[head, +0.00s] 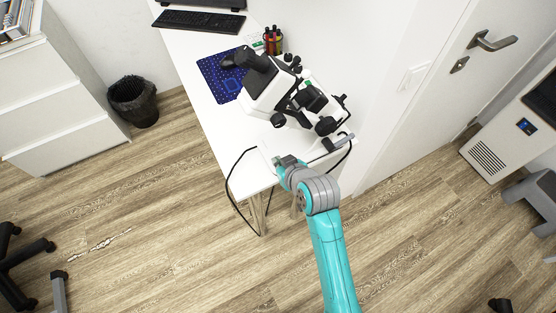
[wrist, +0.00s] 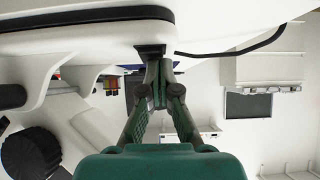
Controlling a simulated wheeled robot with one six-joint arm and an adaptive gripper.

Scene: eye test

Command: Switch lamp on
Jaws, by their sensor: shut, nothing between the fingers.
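A white and black microscope (head: 290,97) stands on the white desk; I see no separate lamp and no lit bulb. My gripper (head: 287,162) is at the desk's near end, just in front of the microscope's base. In the wrist view, which looks upside down, a white base with a black strip (wrist: 85,22) lies along the top. A small dark block (wrist: 150,50) sits at its edge; I cannot tell for sure that it is a switch. My fingertips (wrist: 157,66) are together and empty, at or very near this block. Whether they touch it is unclear.
A black cable (wrist: 235,50) lies beside the base and hangs off the desk (head: 210,117). A blue mouse mat (head: 211,77), a pen holder (head: 273,41) and a keyboard (head: 200,20) are farther back. A wall is close on the right.

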